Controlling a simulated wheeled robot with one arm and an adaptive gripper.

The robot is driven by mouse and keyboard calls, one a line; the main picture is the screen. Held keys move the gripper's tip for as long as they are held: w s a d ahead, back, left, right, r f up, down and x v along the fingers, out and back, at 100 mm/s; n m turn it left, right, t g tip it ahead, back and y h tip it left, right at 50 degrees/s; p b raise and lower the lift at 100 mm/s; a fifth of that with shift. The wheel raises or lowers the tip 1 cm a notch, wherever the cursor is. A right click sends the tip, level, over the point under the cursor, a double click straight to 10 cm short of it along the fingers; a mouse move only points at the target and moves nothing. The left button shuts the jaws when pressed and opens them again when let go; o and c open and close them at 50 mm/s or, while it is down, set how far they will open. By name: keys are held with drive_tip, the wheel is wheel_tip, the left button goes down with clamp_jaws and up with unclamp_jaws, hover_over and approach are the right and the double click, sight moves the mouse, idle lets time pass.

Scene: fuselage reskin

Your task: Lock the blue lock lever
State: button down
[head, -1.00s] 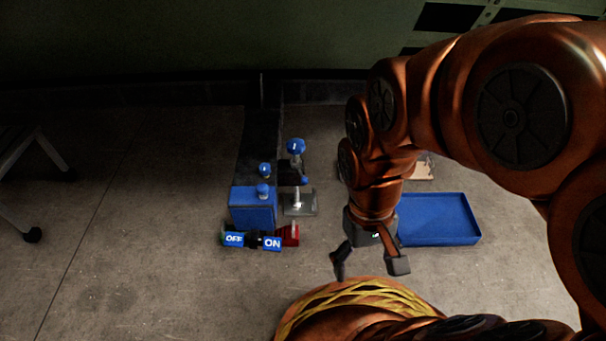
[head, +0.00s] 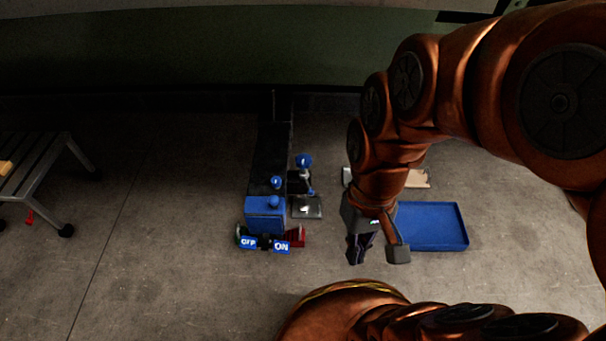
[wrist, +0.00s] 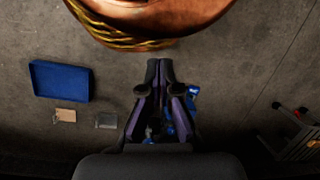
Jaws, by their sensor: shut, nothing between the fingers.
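Blue levers with round knobs stand around a blue box (head: 265,214) left of my arm in the head view. One blue-knobbed lever (head: 304,161) rises from a metal plate (head: 307,209). Two smaller blue knobs (head: 273,201) sit at the box. I cannot tell for certain which is the lock lever. My gripper (head: 357,260) hangs to the right of the box, apart from it, pointing down. In the wrist view my gripper (wrist: 160,65) is shut and empty, and its fingers partly hide the blue parts (wrist: 169,130).
An empty blue tray (head: 455,239) lies right of my gripper. A bench (head: 38,170) stands at the left. The floor between bench and box is clear.

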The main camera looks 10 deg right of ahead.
drive_tip(key=s+d+r+p, duration=0.1)
drive_tip(key=r+p, duration=2.3)
drive_tip(key=r, duration=0.2)
drive_tip(key=d+r+h+p, duration=0.1)
drive_tip(key=d+r+p, duration=0.1)
drive_tip(key=r+p, duration=2.2)
wheel_tip(320, 180, up, 2)
drive_tip(key=shift+s+r+m+t, duration=0.15)
drive_tip(key=shift+s+m+t, duration=0.15)
drive_tip(key=shift+s, duration=0.05)
drive_tip(key=shift+a, duration=0.1)
